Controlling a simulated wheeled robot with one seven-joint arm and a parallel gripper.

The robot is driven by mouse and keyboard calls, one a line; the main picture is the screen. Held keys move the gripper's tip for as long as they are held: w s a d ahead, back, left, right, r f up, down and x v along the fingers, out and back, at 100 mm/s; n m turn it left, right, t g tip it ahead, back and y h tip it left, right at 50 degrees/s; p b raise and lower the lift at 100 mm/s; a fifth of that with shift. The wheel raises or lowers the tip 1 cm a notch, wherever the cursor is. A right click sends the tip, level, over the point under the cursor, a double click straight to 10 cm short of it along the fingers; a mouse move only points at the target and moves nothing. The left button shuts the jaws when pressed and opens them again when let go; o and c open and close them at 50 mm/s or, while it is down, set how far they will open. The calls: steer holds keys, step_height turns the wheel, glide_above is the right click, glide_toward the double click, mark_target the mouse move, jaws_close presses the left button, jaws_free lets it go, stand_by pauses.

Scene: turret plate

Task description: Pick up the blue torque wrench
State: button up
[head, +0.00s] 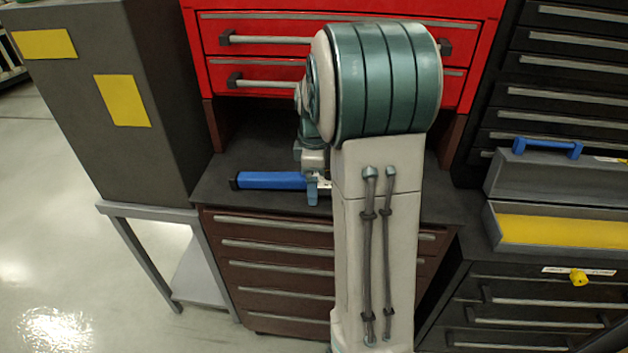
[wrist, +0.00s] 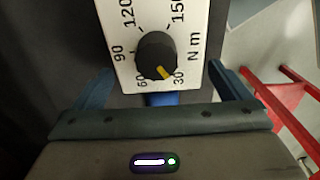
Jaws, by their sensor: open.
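The blue torque wrench (head: 270,180) lies on the dark top of the brown drawer cabinet, its blue handle and black end pointing left. Its right part is hidden behind my arm and gripper. My gripper (head: 313,188) is low over the cabinet top, at the right end of the visible handle. In the wrist view my gripper (wrist: 158,70) is open, one finger on each side of a white plate with a black knob and an N m scale. A bit of blue handle (wrist: 160,99) shows just below the plate. I cannot tell whether the fingers touch anything.
The brown drawer cabinet (head: 270,250) stands under red drawers (head: 265,70). A tall grey cabinet (head: 110,100) closely borders it on the left. At right, an open grey toolbox (head: 560,230) with a yellow inside sits on black drawers. The cabinet top (head: 222,165) left of the wrench is clear.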

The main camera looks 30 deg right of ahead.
steer(key=shift+c, duration=0.3)
steer(key=c, duration=1.5)
steer(key=shift+w, duration=0.1)
steer(key=c, duration=0.3)
steer(key=shift+r, duration=0.2)
steer(key=shift+c, duration=0.2)
